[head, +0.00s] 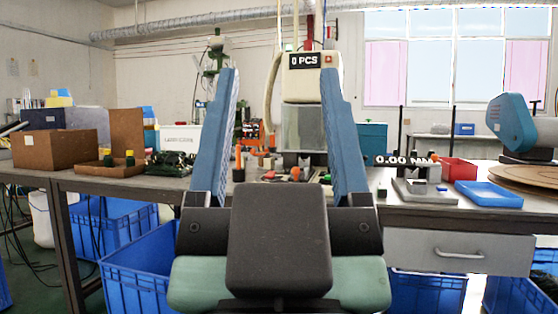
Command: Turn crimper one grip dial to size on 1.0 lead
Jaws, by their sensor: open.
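My gripper (279,78) is in the middle of the head view with its two long blue fingers upright and wide apart. It is open and nothing sits between the fingers. Between them, farther off, stands a cream machine (300,84) with a display reading "0 PCS" and a clear guard below it. Small orange and black parts (295,174) sit at its foot. I cannot tell whether this is crimper one. I cannot make out a grip dial or a 1.0 lead. My fingers hide part of the bench.
Brown boxes (55,149) and dark green items stand on the left of the bench. Blue crates (140,275) stand below.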

